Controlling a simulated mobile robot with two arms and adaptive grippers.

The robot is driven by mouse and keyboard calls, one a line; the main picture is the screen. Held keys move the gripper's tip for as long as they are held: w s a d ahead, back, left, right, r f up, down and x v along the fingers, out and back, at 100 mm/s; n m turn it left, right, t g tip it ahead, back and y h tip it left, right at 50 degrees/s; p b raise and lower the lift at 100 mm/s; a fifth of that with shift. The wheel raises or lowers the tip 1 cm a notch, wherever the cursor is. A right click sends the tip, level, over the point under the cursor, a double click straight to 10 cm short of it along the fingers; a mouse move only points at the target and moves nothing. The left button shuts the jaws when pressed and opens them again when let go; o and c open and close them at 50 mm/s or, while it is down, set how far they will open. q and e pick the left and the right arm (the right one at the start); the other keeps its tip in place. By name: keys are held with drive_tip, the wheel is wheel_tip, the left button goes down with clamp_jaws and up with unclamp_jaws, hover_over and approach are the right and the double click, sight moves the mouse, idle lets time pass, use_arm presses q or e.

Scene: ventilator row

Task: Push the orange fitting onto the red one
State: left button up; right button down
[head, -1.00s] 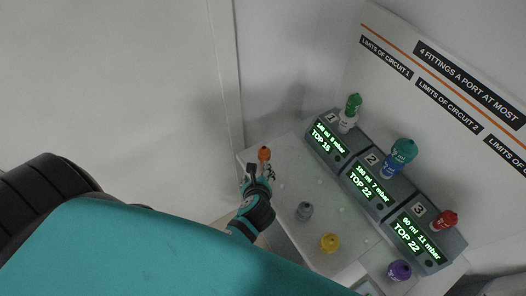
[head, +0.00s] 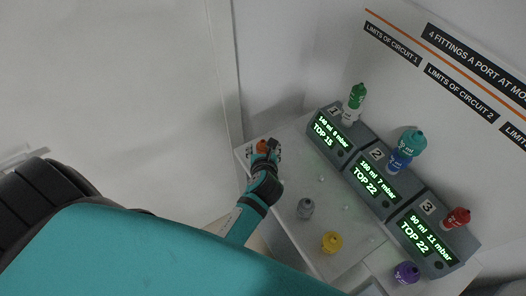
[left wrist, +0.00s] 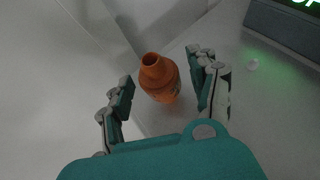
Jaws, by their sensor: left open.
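The orange fitting (head: 262,147) stands on the pale shelf near its far left corner. In the left wrist view the orange fitting (left wrist: 161,80) is upright between my open fingers, with a gap visible on its left side. My left gripper (head: 263,150) is open around it; it also shows in the left wrist view (left wrist: 165,88). The red fitting (head: 458,217) is on the port of unit 3, at the right end of the row. My right gripper is not in view.
Grey (head: 305,208), yellow (head: 332,242) and purple (head: 407,272) fittings stand on the shelf (head: 317,240). Unit 1 bears a green fitting (head: 357,92) on a white one; unit 2 bears a teal fitting (head: 412,142) above a blue one. A wall panel rises behind.

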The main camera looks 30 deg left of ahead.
use_arm(q)
drive_tip(key=shift+w+a+f, duration=0.2)
drive_tip(key=shift+w+f, duration=0.05)
drive_tip(key=shift+w, duration=0.1)
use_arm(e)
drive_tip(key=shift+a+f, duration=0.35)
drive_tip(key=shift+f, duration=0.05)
use_arm(q)
drive_tip(key=shift+r, duration=0.1)
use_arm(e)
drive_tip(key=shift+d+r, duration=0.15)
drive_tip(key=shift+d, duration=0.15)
use_arm(q)
drive_tip(key=shift+p, duration=0.45)
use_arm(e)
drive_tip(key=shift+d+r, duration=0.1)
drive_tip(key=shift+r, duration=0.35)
use_arm(q)
drive_tip(key=shift+c, duration=0.3)
clamp_jaws()
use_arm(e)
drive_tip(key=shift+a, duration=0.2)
